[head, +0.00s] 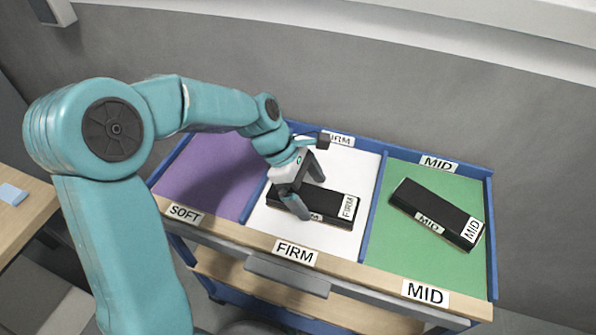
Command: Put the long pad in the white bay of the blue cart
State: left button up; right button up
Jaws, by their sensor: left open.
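The blue cart (491,225) has three bays on top: purple, white and green. A long black pad (328,208) with a FIRM label lies in the white bay (358,163), between its blue dividers. My left gripper (303,195) is over this pad, with its fingers apart at the pad's left half. One fingertip is by the pad's front side. The gripper hides part of the pad, and I cannot tell whether the fingers touch it. My right gripper is not in view.
Another black pad (435,212), labelled MID, lies in the green bay (405,255). The purple bay (205,175) is empty where it shows. A wooden table (18,225) with a light blue item is at the left. A grey wall (400,85) stands behind the cart.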

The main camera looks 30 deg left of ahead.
pick_arm(q)
jog(key=v, duration=0.9)
jog(key=shift+a+r+p, duration=0.15)
jog(key=shift+r+p, duration=0.1)
jog(key=shift+p, duration=0.15)
jog(key=shift+s+r, duration=0.15)
